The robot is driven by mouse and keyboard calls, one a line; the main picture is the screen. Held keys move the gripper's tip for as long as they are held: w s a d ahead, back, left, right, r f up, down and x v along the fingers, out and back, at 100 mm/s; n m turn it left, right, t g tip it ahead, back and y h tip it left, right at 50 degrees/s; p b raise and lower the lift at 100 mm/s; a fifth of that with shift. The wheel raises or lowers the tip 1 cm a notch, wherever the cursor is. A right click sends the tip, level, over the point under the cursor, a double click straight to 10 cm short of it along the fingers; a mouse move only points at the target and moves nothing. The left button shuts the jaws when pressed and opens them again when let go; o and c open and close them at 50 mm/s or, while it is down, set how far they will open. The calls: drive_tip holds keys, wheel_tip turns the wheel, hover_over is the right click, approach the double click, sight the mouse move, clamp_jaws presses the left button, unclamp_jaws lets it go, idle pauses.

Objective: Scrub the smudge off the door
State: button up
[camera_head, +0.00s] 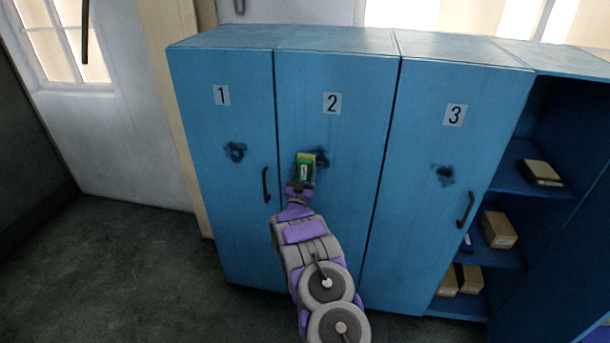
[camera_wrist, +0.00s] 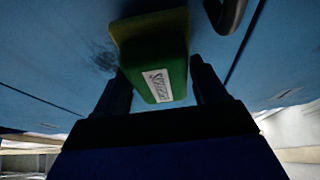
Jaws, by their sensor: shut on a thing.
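My gripper (camera_head: 301,184) is shut on a green and yellow sponge (camera_head: 306,165) with a white label. In the wrist view the sponge (camera_wrist: 152,55) sits between my two dark fingers (camera_wrist: 162,82), its yellow side toward the blue door. Door 2 (camera_head: 328,235) has a dark smudge (camera_head: 321,158), partly hidden behind the sponge, showing mostly to its right in the head view. In the wrist view the smudge (camera_wrist: 103,58) shows left of the sponge. I cannot tell whether the sponge touches the door.
Door 1 (camera_head: 221,195) and door 3 (camera_head: 420,235) bear dark smudges too. Dark handles stick out from door 1 (camera_head: 266,184) and door 3 (camera_head: 466,209). A handle (camera_wrist: 229,12) is close to the sponge in the wrist view. Open shelves at right hold boxes (camera_head: 498,230).

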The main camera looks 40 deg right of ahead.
drive_tip(key=shift+w+d+f, duration=0.1)
drive_tip(key=shift+w+d, duration=0.15)
drive_tip(key=shift+d, duration=0.4)
drive_tip(key=shift+s, duration=0.15)
